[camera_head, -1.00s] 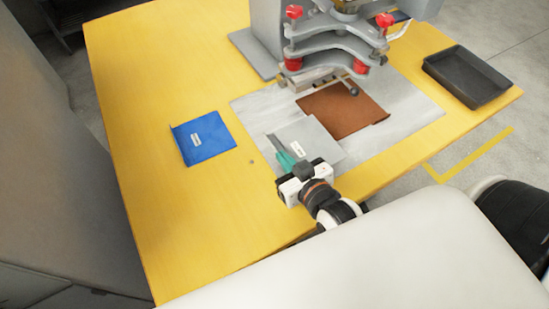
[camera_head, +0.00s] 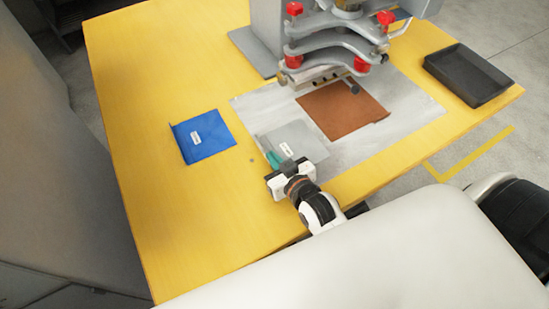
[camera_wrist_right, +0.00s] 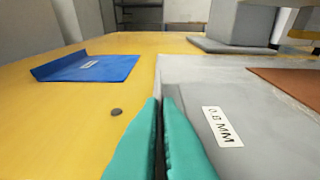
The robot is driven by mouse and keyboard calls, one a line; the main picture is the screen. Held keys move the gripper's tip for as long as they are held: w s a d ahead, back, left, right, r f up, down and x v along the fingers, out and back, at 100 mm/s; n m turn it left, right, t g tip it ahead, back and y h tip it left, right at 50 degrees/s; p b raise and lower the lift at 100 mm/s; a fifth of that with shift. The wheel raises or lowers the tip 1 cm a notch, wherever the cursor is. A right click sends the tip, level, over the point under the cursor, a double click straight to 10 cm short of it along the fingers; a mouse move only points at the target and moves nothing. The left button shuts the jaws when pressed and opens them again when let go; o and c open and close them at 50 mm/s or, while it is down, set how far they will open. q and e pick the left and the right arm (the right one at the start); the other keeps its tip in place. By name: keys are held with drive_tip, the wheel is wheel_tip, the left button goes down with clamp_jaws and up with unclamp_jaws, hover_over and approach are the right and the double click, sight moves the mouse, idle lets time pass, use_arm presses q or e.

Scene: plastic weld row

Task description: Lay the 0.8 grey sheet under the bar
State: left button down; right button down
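The grey sheet (camera_head: 302,139), with a white label reading 0.8 MM (camera_wrist_right: 222,126), is at the front left of the pale mat; I cannot tell whether it touches the mat. My right gripper (camera_head: 274,160) has its teal fingers closed on the sheet's near-left edge. In the wrist view the fingers (camera_wrist_right: 160,120) leave only a thin gap, with the sheet's edge between them. The bar (camera_head: 322,78) is low on the machine, behind the sheet and to its right. My left gripper is out of view.
A brown sheet (camera_head: 342,108) lies on the mat (camera_head: 405,105) in front of the bar. A blue folded sheet (camera_head: 203,138) lies on the yellow table at left. A black tray (camera_head: 468,76) sits at right. A small dark disc (camera_wrist_right: 116,112) lies on the table.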

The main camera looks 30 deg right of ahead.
drive_tip(key=c, duration=2)
unclamp_jaws()
drive_tip(key=shift+c, duration=0.2)
drive_tip(key=o, duration=0.4)
